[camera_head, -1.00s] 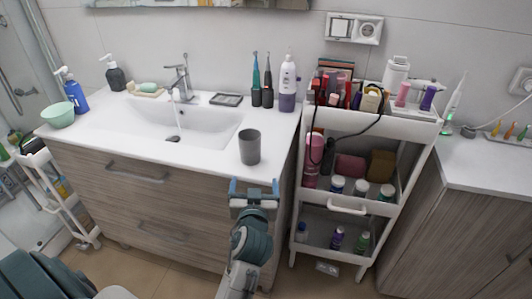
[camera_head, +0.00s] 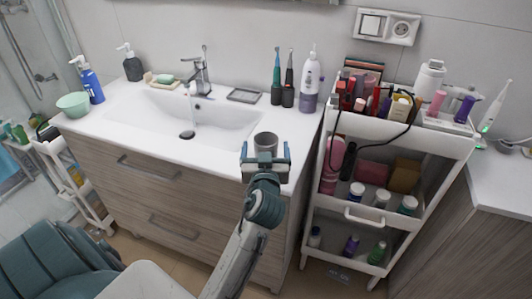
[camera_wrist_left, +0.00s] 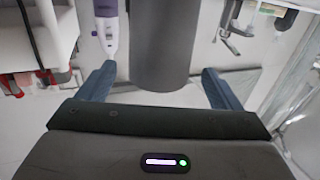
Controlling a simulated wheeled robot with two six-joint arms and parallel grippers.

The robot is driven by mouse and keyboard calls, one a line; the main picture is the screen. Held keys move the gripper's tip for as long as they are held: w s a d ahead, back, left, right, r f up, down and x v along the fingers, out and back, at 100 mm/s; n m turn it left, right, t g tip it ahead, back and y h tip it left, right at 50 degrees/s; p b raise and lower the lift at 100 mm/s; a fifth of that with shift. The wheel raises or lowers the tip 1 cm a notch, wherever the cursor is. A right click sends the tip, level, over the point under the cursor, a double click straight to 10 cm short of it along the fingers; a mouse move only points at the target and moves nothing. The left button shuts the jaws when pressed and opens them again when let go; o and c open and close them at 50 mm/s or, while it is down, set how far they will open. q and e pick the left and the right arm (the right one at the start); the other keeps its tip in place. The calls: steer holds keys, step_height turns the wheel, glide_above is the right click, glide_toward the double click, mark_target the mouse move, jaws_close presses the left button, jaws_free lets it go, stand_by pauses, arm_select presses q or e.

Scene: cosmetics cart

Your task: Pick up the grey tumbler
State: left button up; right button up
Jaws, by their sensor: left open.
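The grey tumbler (camera_head: 265,141) stands upright near the front edge of the white sink counter, right of the basin. Its lower part is hidden behind my left gripper (camera_head: 266,153) in the head view. The left gripper is open, with blue fingers to either side of the tumbler in the picture. In the left wrist view the dark tumbler (camera_wrist_left: 160,45) shows between the two spread fingers, with a visible gap on each side. My right gripper is not in view.
The basin (camera_head: 215,122) with a running tap (camera_head: 201,75) lies left of the tumbler. Electric toothbrushes (camera_head: 282,85) and a white-purple bottle (camera_head: 310,82) stand behind it. A loaded white cart (camera_head: 447,140) stands to the right. A green bowl (camera_head: 73,104) sits far left.

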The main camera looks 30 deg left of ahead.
mark_target(266, 133)
arm_select(q)
steer(key=shift+w+a+r, duration=0.15)
steer(key=shift+w, duration=0.15)
steer(key=shift+w+a+r+p, duration=0.2)
steer(key=shift+w+a+p, duration=0.15)
steer(key=shift+w+p, duration=0.2)
steer(key=shift+w+a+r+p, duration=0.2)
steer(key=shift+w+a+p, duration=0.1)
steer(key=shift+w+p, duration=0.2)
steer(key=shift+w+a+f, duration=0.3)
steer(key=shift+w+a, duration=0.25)
steer(key=shift+w, duration=0.25)
steer(key=shift+w+a+f, duration=0.1)
steer(key=shift+w, duration=0.05)
steer(key=c, duration=1.3)
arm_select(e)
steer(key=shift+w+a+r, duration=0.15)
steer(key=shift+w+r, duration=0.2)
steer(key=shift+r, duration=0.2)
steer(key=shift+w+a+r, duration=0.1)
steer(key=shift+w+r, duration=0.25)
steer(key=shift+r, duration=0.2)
arm_select(q)
steer(key=shift+c, duration=0.2)
